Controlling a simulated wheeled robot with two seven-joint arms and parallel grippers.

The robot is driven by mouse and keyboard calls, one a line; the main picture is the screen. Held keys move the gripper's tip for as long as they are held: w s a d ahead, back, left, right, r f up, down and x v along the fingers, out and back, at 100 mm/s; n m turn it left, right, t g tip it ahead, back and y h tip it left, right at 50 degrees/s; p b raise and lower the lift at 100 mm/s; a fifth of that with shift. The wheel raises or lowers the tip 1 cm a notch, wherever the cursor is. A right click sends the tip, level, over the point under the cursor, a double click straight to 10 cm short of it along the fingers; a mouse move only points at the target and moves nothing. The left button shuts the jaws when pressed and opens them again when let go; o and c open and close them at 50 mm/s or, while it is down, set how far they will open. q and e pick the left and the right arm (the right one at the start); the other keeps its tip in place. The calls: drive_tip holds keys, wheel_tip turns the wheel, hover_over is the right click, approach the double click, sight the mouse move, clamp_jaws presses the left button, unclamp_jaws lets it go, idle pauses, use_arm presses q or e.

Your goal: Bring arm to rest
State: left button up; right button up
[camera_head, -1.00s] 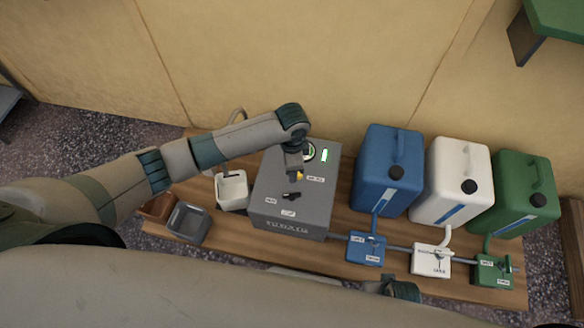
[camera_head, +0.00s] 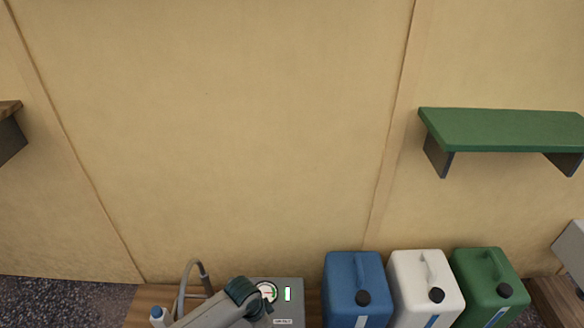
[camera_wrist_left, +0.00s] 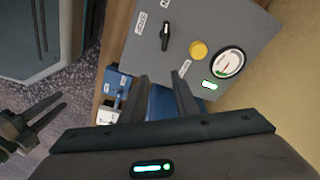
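That box face bears a black knob (camera_wrist_left: 166,36), a yellow button (camera_wrist_left: 198,50), a round gauge (camera_wrist_left: 228,63) and a green-lit display (camera_wrist_left: 210,85). My right gripper (camera_wrist_left: 58,110) shows dark at the left wrist view's left edge; its finger gap is unclear.
Blue (camera_head: 352,285), white (camera_head: 422,280) and green (camera_head: 487,280) canisters stand in a row right of the box. A grey curved spout (camera_head: 190,275) rises left of it. A green shelf (camera_head: 505,128) is on the wall. The wall's middle is clear.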

use_arm(q)
drive_tip(key=s+a+f+n+t+p, duration=0.1)
drive_tip(key=s+f, duration=0.1)
drive_tip(key=f, duration=0.1)
drive_tip(key=s+f+n+t, duration=0.1)
drive_tip(key=s+f+n, duration=0.1)
drive_tip(key=f, duration=0.1)
drive_tip(key=s+a+f+n+h+p, duration=0.1)
drive_tip(key=s+f+n, duration=0.1)
drive_tip(key=s+f, duration=0.1)
drive_tip(key=shift+a+t+p, duration=0.3)
drive_tip(key=shift+a+t, duration=0.05)
drive_tip(key=shift+t, duration=0.05)
drive_tip(key=s+a+f+n+y+p, duration=0.1)
drive_tip(key=s+a+f+n, duration=0.1)
drive_tip(key=s, duration=0.6)
drive_tip(key=s+a+f+n+t+p, duration=0.1)
drive_tip(key=s+a+f+n, duration=0.1)
drive_tip(key=s+a+f, duration=0.3)
drive_tip(key=s+a, duration=0.2)
drive_tip(key=s, duration=0.1)
drive_tip(key=shift+s+y, duration=0.15)
drive_tip(key=shift+y, duration=0.25)
use_arm(e)
drive_tip(key=shift+w+a+f+t+y, duration=0.15)
drive_tip(key=shift+w+a+f+t, duration=0.05)
drive_tip(key=shift+a+f+t, duration=0.4)
drive_tip(key=shift+w+a+f+t+y, duration=0.15)
drive_tip(key=shift+w+a+f+t, duration=0.05)
drive_tip(key=shift+a+f+t, duration=0.4)
